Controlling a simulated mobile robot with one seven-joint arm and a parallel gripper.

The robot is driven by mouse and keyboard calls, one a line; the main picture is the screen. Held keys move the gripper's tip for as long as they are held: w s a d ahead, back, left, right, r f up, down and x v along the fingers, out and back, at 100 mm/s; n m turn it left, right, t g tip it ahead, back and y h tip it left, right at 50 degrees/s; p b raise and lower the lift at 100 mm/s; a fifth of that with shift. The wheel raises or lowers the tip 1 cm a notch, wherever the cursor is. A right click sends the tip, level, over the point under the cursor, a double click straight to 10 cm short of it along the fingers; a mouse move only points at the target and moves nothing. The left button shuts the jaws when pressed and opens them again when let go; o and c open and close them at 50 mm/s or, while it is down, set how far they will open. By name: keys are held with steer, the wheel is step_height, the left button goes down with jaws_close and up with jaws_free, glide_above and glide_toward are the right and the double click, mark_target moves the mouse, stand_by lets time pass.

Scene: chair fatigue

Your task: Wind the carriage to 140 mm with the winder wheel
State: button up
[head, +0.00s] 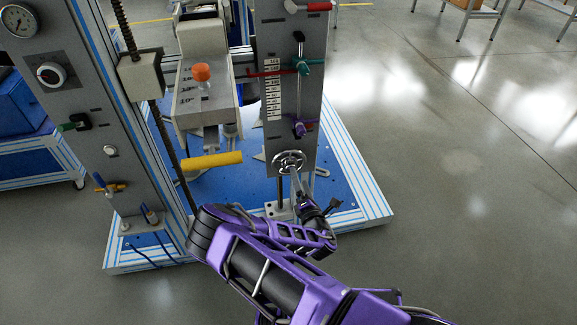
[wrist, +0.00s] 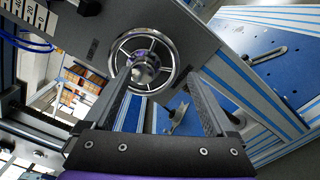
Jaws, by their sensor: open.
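The winder wheel (head: 289,156) is a small chrome handwheel low on the grey upright panel. In the wrist view the spoked wheel (wrist: 126,47) shows large, with a round hub at its centre. My gripper (wrist: 160,75) is open, its fingers apart in front of the wheel. The left finger overlaps the hub in the picture; I cannot tell whether it touches. In the head view my gripper (head: 295,182) is just below the wheel. A white scale strip (head: 272,95) runs up the panel, with a red pointer (head: 265,73) near its top. Its numbers are too small to read, and I cannot tell which part is the carriage.
A teal handle (head: 303,66) and a purple knob (head: 300,129) stick out from the panel above the wheel. A yellow bar (head: 212,160) and an orange-capped knob (head: 202,73) are to the left. The blue base plate (head: 340,188) lies below. Open floor is at right.

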steer(key=n, duration=0.3)
steer(key=r+n, duration=0.1)
steer(key=shift+w+d, duration=0.1)
steer(key=shift+d, duration=0.15)
steer(key=shift+a, duration=0.1)
